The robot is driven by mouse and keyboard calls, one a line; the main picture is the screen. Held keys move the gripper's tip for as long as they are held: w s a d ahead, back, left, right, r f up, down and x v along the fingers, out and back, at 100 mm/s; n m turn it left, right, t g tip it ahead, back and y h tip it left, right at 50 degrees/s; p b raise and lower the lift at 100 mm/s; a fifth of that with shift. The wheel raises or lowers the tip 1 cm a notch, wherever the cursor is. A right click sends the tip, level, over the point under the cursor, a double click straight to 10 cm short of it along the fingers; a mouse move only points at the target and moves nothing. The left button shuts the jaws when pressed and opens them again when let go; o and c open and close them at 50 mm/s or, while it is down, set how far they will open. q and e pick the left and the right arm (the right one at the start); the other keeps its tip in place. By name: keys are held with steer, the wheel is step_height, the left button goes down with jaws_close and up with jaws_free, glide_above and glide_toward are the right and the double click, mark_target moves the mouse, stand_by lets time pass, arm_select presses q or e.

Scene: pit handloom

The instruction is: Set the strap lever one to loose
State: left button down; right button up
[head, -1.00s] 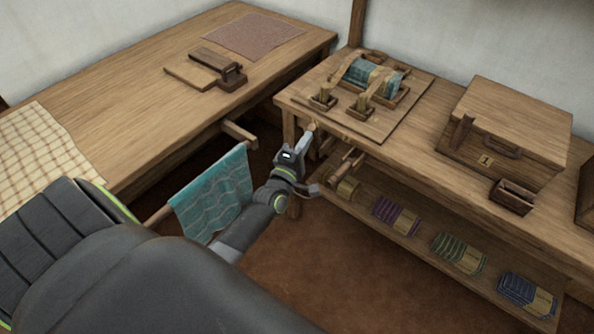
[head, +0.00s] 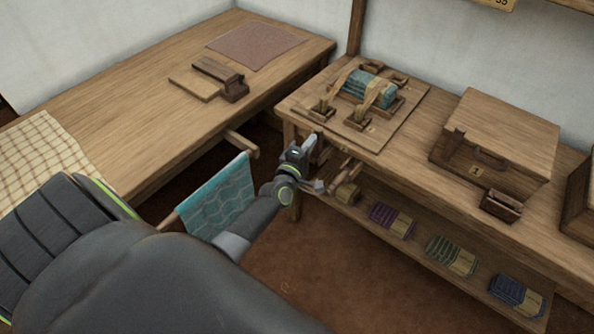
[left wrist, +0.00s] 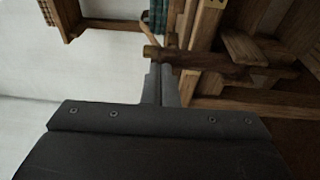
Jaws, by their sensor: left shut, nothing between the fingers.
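A wooden board (head: 400,135) lies on the right bench and carries a teal bundle (head: 369,88) held by pale straps (head: 382,96). Two small upright levers in wooden blocks stand at its front, a left one (head: 322,108) and a right one (head: 357,119). I cannot read which is lever one. My left gripper (head: 311,143) is shut and empty at the bench's front left corner. In the left wrist view its fingertips (left wrist: 161,66) are at a horizontal wooden bar (left wrist: 210,58); I cannot tell if they touch. My right gripper is out of view.
A lidded box (head: 497,140) marked 1 stands right on the bench. Wooden bars (head: 345,172) jut from the bench front. Folded cloths (head: 452,255) lie on the shelf below. A teal cloth (head: 217,198) hangs from a rail left of my arm.

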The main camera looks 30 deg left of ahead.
mark_target(318, 132)
arm_select(q)
steer(key=shift+w+d+r+p, duration=0.1)
steer(key=shift+w+r+p, duration=0.4)
steer(key=shift+w, duration=0.3)
steer(key=shift+w+r, duration=0.25)
steer(key=shift+w, duration=0.5)
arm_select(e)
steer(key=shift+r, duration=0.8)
arm_select(q)
steer(key=shift+w+r, duration=0.1)
steer(key=shift+r, duration=0.15)
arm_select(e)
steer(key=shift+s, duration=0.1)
